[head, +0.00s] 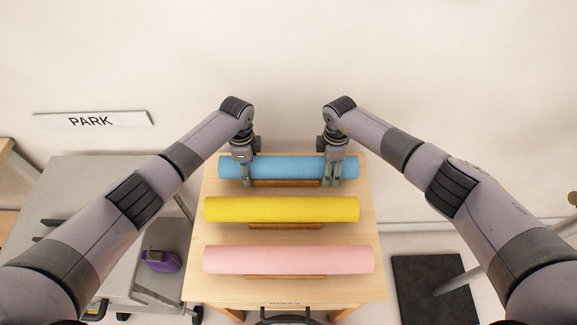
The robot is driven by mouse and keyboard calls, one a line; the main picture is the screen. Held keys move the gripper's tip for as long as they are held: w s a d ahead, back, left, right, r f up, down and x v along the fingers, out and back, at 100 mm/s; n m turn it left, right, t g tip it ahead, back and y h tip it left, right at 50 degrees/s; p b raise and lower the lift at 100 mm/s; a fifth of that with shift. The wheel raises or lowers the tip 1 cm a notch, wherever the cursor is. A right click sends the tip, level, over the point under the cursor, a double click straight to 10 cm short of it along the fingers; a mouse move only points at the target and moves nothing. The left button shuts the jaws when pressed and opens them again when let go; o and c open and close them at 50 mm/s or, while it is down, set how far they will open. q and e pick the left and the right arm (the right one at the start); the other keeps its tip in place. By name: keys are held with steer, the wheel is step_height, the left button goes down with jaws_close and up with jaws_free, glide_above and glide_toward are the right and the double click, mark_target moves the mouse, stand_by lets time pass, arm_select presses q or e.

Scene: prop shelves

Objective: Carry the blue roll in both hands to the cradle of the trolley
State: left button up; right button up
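The blue roll (290,167) lies crosswise at the back of the wooden table, over a brown wooden support (287,183). My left gripper (247,181) points down at the roll's left part, with fingers in front of its near side. My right gripper (333,181) does the same near the right end. The far sides of both grippers are hidden, so I cannot tell whether they are closed on the roll. A grey wheeled unit (95,180) at the left may be the trolley; I see no clear cradle on it.
A yellow roll (282,209) and a pink roll (288,260) lie in front on the wooden table (375,285). A purple object (160,261) sits on a lower grey shelf. A PARK sign (92,120) is on the wall behind. A dark mat (435,289) lies at the right.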

arm_select(q)
steer(key=c, duration=1.4)
arm_select(e)
steer(key=c, duration=1.4)
arm_select(q)
steer(key=shift+r, duration=0.1)
arm_select(e)
steer(key=shift+r, duration=0.1)
